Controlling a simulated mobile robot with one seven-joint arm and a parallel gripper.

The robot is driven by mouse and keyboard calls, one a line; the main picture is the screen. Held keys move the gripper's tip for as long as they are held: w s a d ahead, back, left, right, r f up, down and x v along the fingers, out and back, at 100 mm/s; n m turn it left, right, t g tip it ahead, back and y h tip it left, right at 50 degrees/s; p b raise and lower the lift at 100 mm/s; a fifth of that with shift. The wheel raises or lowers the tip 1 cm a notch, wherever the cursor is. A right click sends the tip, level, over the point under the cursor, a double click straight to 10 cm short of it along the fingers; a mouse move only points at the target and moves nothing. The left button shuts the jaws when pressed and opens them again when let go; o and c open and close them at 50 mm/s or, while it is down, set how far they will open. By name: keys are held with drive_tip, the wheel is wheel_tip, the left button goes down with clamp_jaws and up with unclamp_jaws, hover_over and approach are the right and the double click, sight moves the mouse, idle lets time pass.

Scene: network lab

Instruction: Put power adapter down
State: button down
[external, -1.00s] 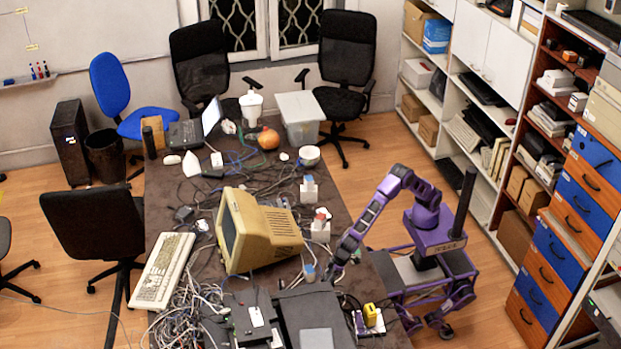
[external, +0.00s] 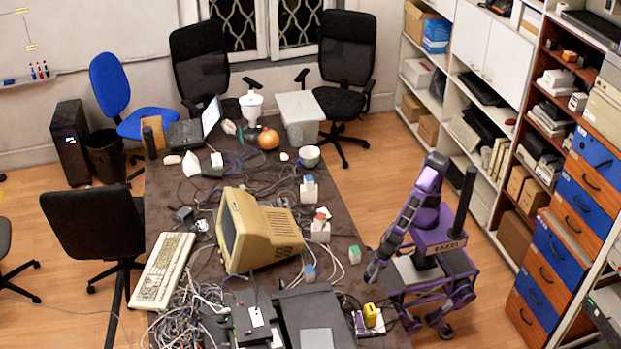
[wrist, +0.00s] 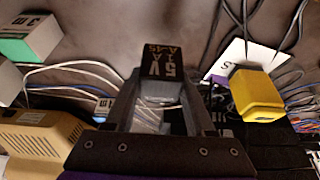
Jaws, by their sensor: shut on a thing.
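In the wrist view my gripper (wrist: 162,84) is shut on a small black power adapter (wrist: 163,62) with "5V 1A A-45" printed on it in light letters. The adapter sits between the fingertips, above the brown table top. In the external view my gripper (external: 372,277) is at the right edge of the table (external: 345,276), and the adapter is too small and dark to make out there. I cannot tell how high it is above the surface.
A yellow adapter (wrist: 257,93) lies to the gripper's right in the wrist view. A green-and-white box (external: 355,254) stands near the table's right edge. The beige monitor (external: 258,232) and loose cables are further left. Bare table shows around the green-and-white box.

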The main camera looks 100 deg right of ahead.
drive_tip(key=shift+f+b, duration=0.5)
drive_tip(key=shift+f, duration=2.9)
drive_tip(key=shift+f, duration=0.1)
drive_tip(key=shift+f, duration=0.15)
drive_tip(key=shift+c, duration=1.2)
unclamp_jaws()
drive_tip(key=shift+r, duration=0.2)
drive_tip(key=shift+r, duration=0.3)
drive_tip(key=p+v, duration=0.2)
drive_tip(key=v, duration=0.9)
drive_tip(key=shift+s+r+p, duration=0.2)
drive_tip(key=shift+p, duration=0.15)
